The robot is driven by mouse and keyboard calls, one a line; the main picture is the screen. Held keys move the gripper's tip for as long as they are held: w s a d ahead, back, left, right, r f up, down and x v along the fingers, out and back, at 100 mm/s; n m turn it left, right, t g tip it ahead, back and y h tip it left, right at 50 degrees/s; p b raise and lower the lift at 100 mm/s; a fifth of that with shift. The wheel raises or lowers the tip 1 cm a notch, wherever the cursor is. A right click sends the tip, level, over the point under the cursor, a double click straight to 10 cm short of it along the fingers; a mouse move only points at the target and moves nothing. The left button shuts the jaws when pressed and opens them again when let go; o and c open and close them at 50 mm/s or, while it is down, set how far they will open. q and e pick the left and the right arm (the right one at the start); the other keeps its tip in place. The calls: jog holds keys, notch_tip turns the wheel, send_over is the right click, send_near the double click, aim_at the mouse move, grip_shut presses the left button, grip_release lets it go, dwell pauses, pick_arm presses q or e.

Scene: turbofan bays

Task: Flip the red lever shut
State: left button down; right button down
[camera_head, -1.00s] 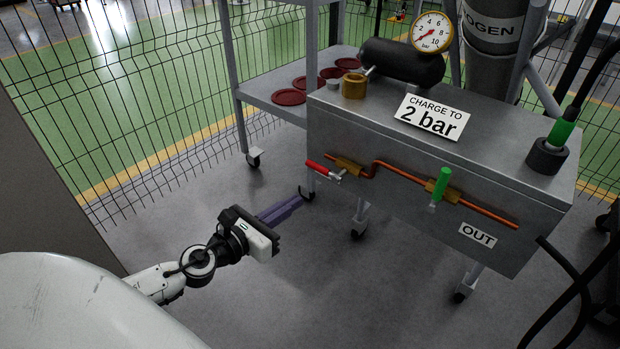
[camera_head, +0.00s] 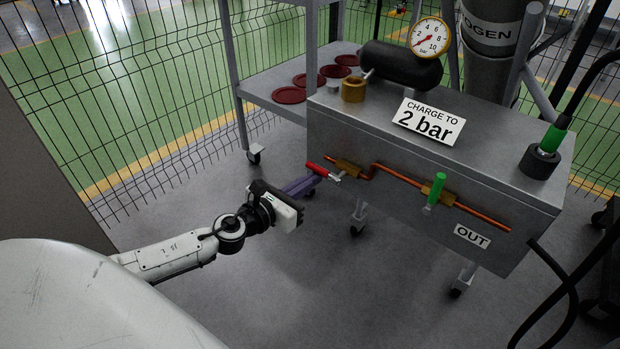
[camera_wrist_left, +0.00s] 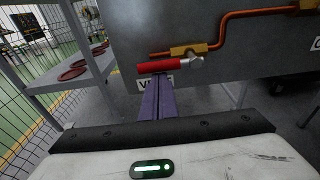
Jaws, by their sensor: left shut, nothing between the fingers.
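The red lever (camera_head: 318,170) sits at the left end of the copper pipe on the front of the grey metal box. It lies roughly along the pipe line, pointing left from its brass valve (camera_head: 348,168). In the left wrist view the red lever (camera_wrist_left: 158,67) lies nearly level, just beyond the fingertips. My left gripper (camera_head: 316,179) is shut and empty, its purple fingers pointing at the lever from below. In the wrist view the fingertips (camera_wrist_left: 160,78) overlap the lever's lower edge; I cannot tell whether they touch. My right gripper is not in view.
A green lever (camera_head: 438,187) stands upright on a second brass valve to the right. A pressure gauge (camera_head: 430,38) and a "CHARGE TO 2 bar" sign (camera_head: 428,121) are on top. A shelf cart with red discs (camera_head: 289,95) stands left. A wire fence (camera_head: 120,120) runs behind.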

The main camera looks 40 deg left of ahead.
pick_arm(q)
jog(key=shift+r, duration=0.15)
jog(key=shift+r+m+p, duration=0.1)
jog(key=shift+m+p, duration=0.3)
